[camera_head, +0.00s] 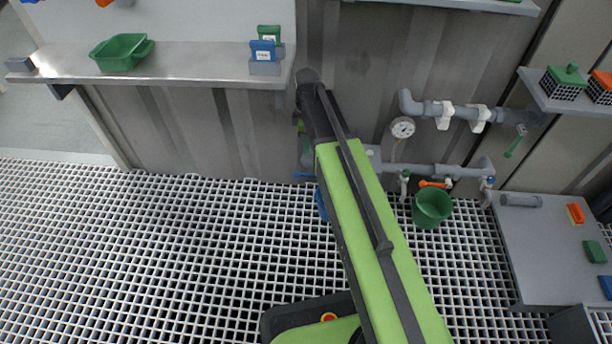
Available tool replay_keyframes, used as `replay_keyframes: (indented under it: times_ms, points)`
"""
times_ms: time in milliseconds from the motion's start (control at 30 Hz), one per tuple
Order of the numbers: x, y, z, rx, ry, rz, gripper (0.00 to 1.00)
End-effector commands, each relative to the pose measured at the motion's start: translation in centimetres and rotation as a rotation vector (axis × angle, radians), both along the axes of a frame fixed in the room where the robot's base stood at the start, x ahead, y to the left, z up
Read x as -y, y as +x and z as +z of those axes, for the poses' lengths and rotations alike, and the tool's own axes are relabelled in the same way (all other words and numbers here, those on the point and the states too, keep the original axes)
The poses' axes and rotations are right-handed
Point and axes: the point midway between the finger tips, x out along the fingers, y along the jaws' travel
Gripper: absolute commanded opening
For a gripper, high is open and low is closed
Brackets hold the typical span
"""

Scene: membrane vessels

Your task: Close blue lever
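A thin blue lever (304,175) shows just left of my green arm, low against the grey wall panel. It lies roughly horizontal, and its right end and any valve body are hidden behind the arm. My arm reaches up across the middle to a dark end near the shelf's right end. I cannot make out my gripper's fingers; they seem hidden behind the arm.
Grey pipes (430,168) carry a gauge (402,127), an orange lever (434,184) and a hanging green lever (515,142). A green bucket (432,208) stands below. A blue object (321,205) is mostly behind my arm. A metal shelf (190,66) is upper left. The grating floor (150,250) is clear at left.

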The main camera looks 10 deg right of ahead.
Motion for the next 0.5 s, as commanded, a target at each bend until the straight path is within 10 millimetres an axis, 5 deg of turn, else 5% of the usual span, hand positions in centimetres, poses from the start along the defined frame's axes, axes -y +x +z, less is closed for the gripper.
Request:
replay_keyframes:
  times_ms: [33, 500]
  points:
    - [0.0, 0.0, -2.1, 0.000, 0.000, 0.000, 0.30]
    - [0.1, 0.0, -11.6, 0.000, 0.000, -0.002, 0.30]
